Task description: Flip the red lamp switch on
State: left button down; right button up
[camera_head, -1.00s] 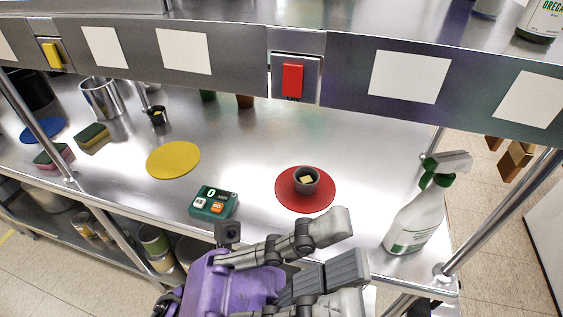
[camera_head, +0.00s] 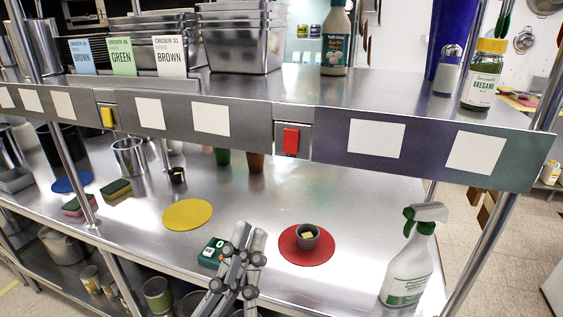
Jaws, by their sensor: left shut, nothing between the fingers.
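The red lamp switch (camera_head: 291,140) is a red rocker on a pale plate, set in the grey front panel (camera_head: 246,142) of the upper shelf, right of centre in the head view. I cannot tell which way it is tipped. My left gripper (camera_head: 249,235) is at the lower middle, below and left of the switch and apart from it. Its fingers are shut with nothing between them and point upward. They hide part of a green timer (camera_head: 209,252). My right gripper is not in view.
A yellow switch (camera_head: 107,117) sits farther left on the panel. On the counter are a yellow disc (camera_head: 187,214), a red disc (camera_head: 288,250) bearing a small cup (camera_head: 306,238), and a spray bottle (camera_head: 407,272) at the right. Bare counter lies below the red switch.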

aim_at(291, 141)
pick_arm(q)
jog(key=w+f+p+x, duration=0.1)
jog(key=f+p+x, duration=0.1)
jog(key=x, duration=1)
jog(key=shift+w+d+p, duration=0.35)
jog(key=shift+w+p, duration=0.2)
jog(key=shift+p, duration=0.15)
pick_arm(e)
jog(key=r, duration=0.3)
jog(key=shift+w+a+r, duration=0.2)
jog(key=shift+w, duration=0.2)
pick_arm(q)
jog(key=shift+r, duration=0.1)
